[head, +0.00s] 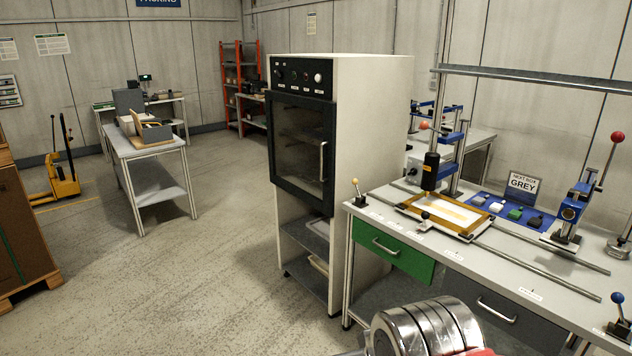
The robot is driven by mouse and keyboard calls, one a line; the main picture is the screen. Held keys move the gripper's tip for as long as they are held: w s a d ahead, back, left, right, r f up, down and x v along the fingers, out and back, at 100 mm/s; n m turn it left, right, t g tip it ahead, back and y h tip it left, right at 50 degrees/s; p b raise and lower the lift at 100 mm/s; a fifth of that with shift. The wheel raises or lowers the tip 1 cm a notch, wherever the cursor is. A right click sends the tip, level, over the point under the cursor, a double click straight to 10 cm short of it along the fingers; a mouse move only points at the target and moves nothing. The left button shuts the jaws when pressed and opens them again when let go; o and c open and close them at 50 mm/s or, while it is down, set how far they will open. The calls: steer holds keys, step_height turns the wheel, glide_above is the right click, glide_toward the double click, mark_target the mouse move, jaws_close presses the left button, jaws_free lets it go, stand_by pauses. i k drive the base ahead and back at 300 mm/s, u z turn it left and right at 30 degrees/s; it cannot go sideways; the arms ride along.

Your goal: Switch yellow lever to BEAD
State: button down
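The yellow lever (357,190) has a small yellow ball knob on a short stem. It rises from a dark base at the left corner of the workbench (395,225), and its stem is close to upright, leaning slightly left. Small white labels lie on the bench near it, but their text is too small to read, so I cannot tell which position is BEAD. A silver ringed part of my arm shows at the bottom edge. My gripper's fingers are not in view.
A framed plate (407,207) and a press (431,170) sit behind. A tall cabinet (370,130) stands close left of the bench. Open floor (200,270) lies left.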

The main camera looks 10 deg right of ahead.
mark_target(354, 180)
steer(key=u, duration=0.5)
steer(key=i, duration=2.1)
steer(key=z, duration=0.55)
steer(key=i, duration=0.55)
steer(key=z, duration=0.4)
